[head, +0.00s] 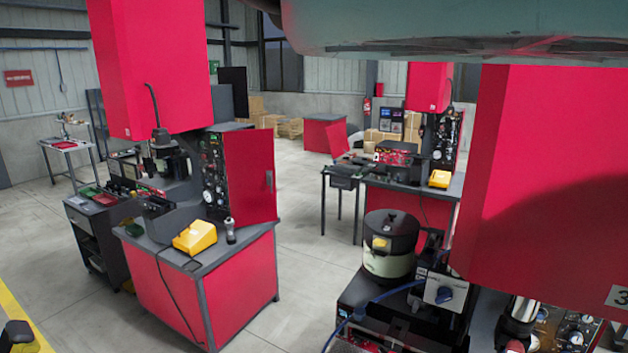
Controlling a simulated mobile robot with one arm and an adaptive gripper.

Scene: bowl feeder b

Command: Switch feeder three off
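A bowl feeder (388,262) with a black lid and a pale green body stands at the lower right on a black machine base. A yellow label is on its lid. Right of it is a light grey control box (440,290) with a blue rotary knob (444,295); I cannot read the knob's setting from here. The red machine cabinet (545,170) beside them carries a plate marked "3" (618,297). My gripper is not in view, so its state and anything in it are hidden.
A red workbench (240,290) with a yellow device (195,237) stands left of centre. Another red station (415,185) stands behind the feeder. A blue hose (395,290) runs by the feeder. The grey floor (305,300) between bench and feeder is clear.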

